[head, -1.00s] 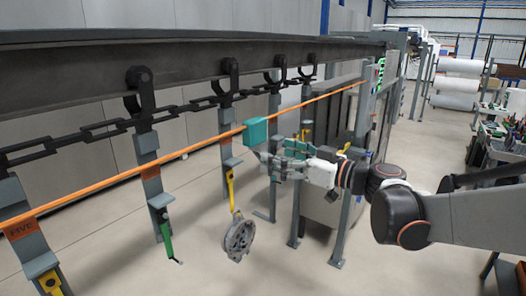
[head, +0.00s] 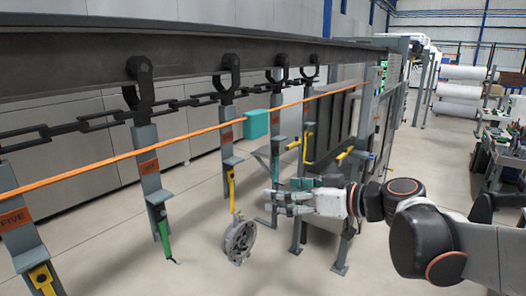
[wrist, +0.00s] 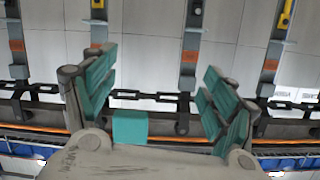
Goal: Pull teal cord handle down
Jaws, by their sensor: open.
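The teal cord handle (head: 256,124) is a small block at the orange cord (head: 200,134), beside the row of chain hangers. In the wrist view the handle (wrist: 130,127) shows low in the picture, in the gap between the fingers, with the chain behind it. My gripper (head: 272,198) has teal finger pads and is below the handle in the head view, clear of it. Its fingers (wrist: 158,75) are spread wide in the wrist view with nothing held between them.
Several grey hangers (head: 146,140) with coloured hooks hang from a chain under a dark overhead rail (head: 190,50). A grey round part (head: 240,240) hangs on a yellow hook left of my gripper. A grey frame (head: 340,225) stands behind my wrist.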

